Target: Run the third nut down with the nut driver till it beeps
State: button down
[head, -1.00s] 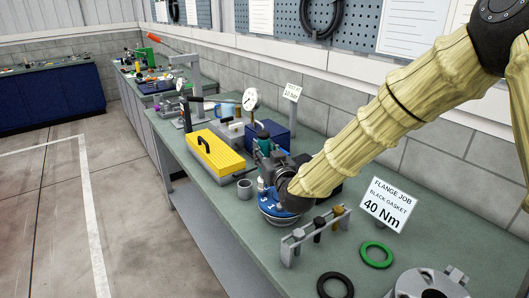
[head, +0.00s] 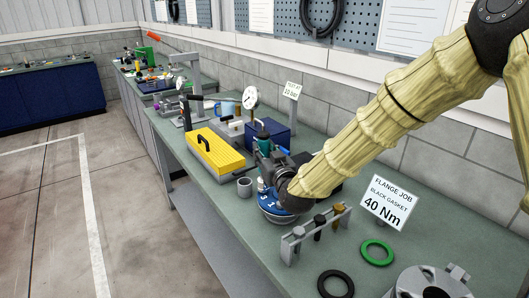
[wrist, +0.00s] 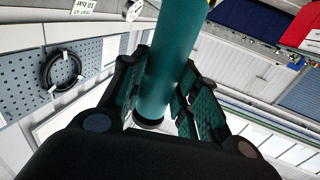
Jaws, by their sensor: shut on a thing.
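My gripper (head: 268,152) is shut on a teal cylindrical tool, the nut driver (head: 263,128). In the wrist view the driver (wrist: 168,60) stands between the two padded fingers (wrist: 165,95), with a dark band at its end. The gripper is over the far left part of a round blue carousel (head: 268,203) with white numerals on its rim. My wrist covers most of the carousel. The nuts and the driver's lower end cannot be made out, so I cannot tell whether the driver touches a nut.
A grey cup (head: 244,187) and a yellow case (head: 214,152) stand left of the carousel. A rack with small tools (head: 316,232), a green ring (head: 377,252), a black ring (head: 335,285) and a grey flange (head: 430,284) lie nearer.

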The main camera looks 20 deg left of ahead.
jog(key=shift+f+b, duration=0.6)
dwell(1.0)
jog(key=shift+s+f+b, duration=0.15)
jog(key=shift+f+b, duration=0.1)
jog(key=shift+b, duration=0.2)
dwell(0.9)
